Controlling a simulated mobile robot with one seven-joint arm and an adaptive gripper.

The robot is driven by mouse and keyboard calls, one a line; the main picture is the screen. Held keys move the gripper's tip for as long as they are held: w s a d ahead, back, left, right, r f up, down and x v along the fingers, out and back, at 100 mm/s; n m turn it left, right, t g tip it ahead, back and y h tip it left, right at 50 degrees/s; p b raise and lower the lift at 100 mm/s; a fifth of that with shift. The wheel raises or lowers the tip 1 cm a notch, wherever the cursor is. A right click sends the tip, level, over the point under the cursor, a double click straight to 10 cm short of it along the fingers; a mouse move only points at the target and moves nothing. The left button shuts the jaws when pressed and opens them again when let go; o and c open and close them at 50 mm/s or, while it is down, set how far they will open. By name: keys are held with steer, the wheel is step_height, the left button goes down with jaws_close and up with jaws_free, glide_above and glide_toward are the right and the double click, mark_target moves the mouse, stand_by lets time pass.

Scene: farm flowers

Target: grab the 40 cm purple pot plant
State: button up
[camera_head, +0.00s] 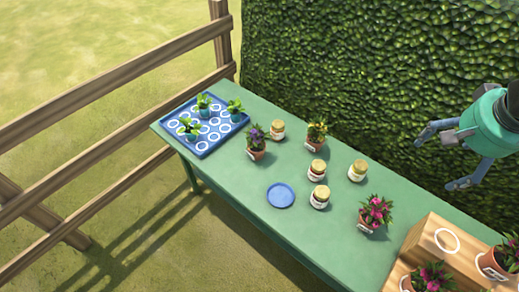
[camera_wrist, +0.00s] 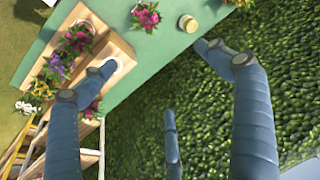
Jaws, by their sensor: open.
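A purple-flowered plant in a terracotta pot with a white label (camera_head: 257,143) stands upright on the green table in the head view; the label is too small to read. Another plant with purple flowers (camera_wrist: 60,66) shows at the wooden stand in the wrist view, its pot mostly hidden. I cannot tell which one is 40 cm. My gripper (camera_head: 440,158) is open and empty in front of the hedge, at the right of the head view, apart from all pots. Its spread blue fingers (camera_wrist: 155,56) fill much of the wrist view, one overlapping the stand in the picture.
The green table (camera_head: 235,185) carries several jars, a yellow-flowered pot (camera_head: 316,136), a pink-flowered pot (camera_head: 375,214), a blue plate (camera_head: 280,195) and a blue seedling tray (camera_head: 172,133). A wooden stepped stand (camera_head: 422,238) holds more pots. A hedge (camera_head: 350,60) rises behind; a fence (camera_head: 110,78) stands left.

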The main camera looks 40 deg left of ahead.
steer(key=w+a+f+g+p, duration=0.1)
steer(key=w+a+p, duration=0.1)
steer(key=w+a, duration=0.45)
steer(key=w+a+f+p, duration=0.1)
steer(key=w+a, duration=0.2)
steer(key=a, duration=0.6)
steer(key=n+g+h+p, duration=0.1)
steer(key=n+g+p, duration=0.15)
steer(key=p, duration=0.55)
glide_above(256, 149)
step_height(256, 149, down, 31)
steer(key=shift+d+f+m, duration=0.1)
steer(key=shift+f+m, duration=0.05)
steer(key=shift+m, duration=0.3)
steer(key=shift+f, duration=4.25)
steer(key=shift+f, duration=0.1)
